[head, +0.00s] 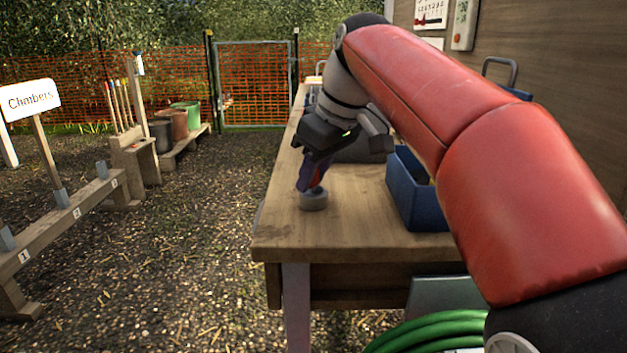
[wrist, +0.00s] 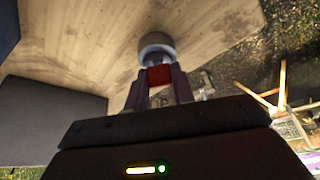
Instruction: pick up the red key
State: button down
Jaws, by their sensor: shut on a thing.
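My gripper (head: 313,178) points down over the near left part of the wooden table (head: 350,222). Its two fingers are shut on the red key (wrist: 158,76), which shows as a small red block between the fingertips in the wrist view. In the head view only a sliver of red shows between the fingers. A grey round piece (head: 313,201) is directly below the fingertips, at or just above the tabletop; it also shows past the red block in the wrist view (wrist: 156,43). I cannot tell whether the grey piece is joined to the key.
A blue box (head: 405,193) stands on the table to the right of my gripper. A dark grey flat-sided object (head: 365,150) is behind it. The table's left and front edges are close to the gripper. A green hose (head: 430,330) lies below the table.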

notch_tip(320, 180, up, 8)
jog(key=p, duration=0.3)
jog(key=shift+r, duration=0.2)
jog(key=shift+r+b, duration=0.3)
jog(key=shift+r, duration=0.25)
jog(key=shift+f+b, duration=2.55)
jog(key=shift+f, duration=0.6)
jog(key=shift+f, duration=0.15)
jog(key=shift+f+b, duration=0.4)
jog(key=shift+f, duration=0.35)
jog(key=shift+f, duration=0.1)
jog(key=shift+f+b, duration=0.35)
jog(key=shift+f, duration=0.15)
jog(key=shift+r+n, duration=0.1)
jog(key=shift+n, duration=0.2)
